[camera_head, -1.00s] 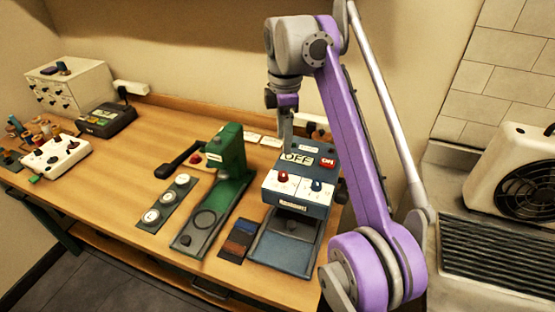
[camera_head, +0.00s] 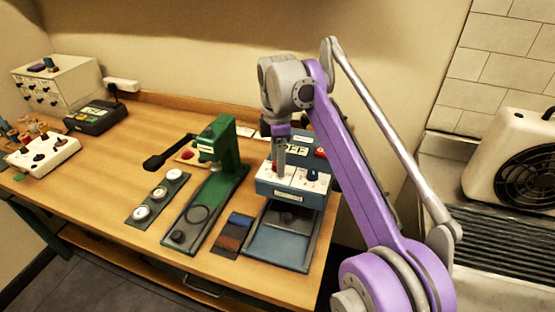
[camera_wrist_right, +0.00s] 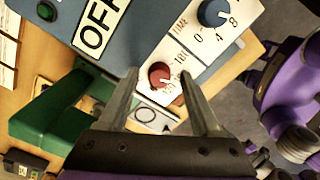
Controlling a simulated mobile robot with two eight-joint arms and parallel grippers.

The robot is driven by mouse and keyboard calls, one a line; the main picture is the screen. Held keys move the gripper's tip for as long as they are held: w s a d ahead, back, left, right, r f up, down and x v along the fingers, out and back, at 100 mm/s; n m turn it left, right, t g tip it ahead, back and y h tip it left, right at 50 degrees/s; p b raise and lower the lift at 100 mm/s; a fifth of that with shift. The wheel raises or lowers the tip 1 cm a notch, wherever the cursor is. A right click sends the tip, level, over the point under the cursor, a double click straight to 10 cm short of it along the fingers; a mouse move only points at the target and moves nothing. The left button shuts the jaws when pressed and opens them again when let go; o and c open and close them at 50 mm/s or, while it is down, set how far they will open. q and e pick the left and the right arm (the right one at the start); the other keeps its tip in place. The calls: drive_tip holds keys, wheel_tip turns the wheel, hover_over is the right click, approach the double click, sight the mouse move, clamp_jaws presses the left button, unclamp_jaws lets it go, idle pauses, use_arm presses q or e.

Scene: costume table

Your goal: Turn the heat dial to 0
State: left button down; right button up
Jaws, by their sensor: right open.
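The blue-grey press machine (camera_head: 290,195) stands on the wooden table with a white front panel. In the wrist view the panel carries a red dial (camera_wrist_right: 160,74), with a number scale beside it, and a blue dial (camera_wrist_right: 213,13) marked TIME. I cannot read a heat label; the red dial is the other dial. My right gripper (camera_wrist_right: 160,86) is open, with a finger on each side of the red dial in that view. I cannot tell whether they touch it. In the head view my right gripper (camera_head: 278,165) is over the red dial and partly hides it. My left gripper is not in view.
A green press (camera_head: 220,165) with a black handle stands left of the machine. An OFF sign (camera_wrist_right: 97,22) is on the machine top. A fan heater (camera_head: 515,160) stands at the right.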

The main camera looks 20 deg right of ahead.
clamp_jaws()
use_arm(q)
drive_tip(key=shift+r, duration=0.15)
use_arm(e)
drive_tip(key=m+p, duration=0.2)
drive_tip(key=m, duration=0.2)
drive_tip(key=shift+r+p, duration=0.2)
drive_tip(key=shift+p, duration=0.2)
drive_tip(key=m+p, duration=0.2)
drive_tip(key=m, duration=0.3)
drive_tip(key=shift+m, duration=0.4)
drive_tip(key=m+p, duration=0.1)
drive_tip(key=m, duration=0.4)
drive_tip(key=shift+f, duration=0.1)
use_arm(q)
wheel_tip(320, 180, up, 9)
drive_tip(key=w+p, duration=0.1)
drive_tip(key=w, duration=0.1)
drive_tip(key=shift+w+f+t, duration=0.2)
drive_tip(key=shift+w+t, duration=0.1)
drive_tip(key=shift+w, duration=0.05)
use_arm(e)
drive_tip(key=shift+m, duration=2.5)
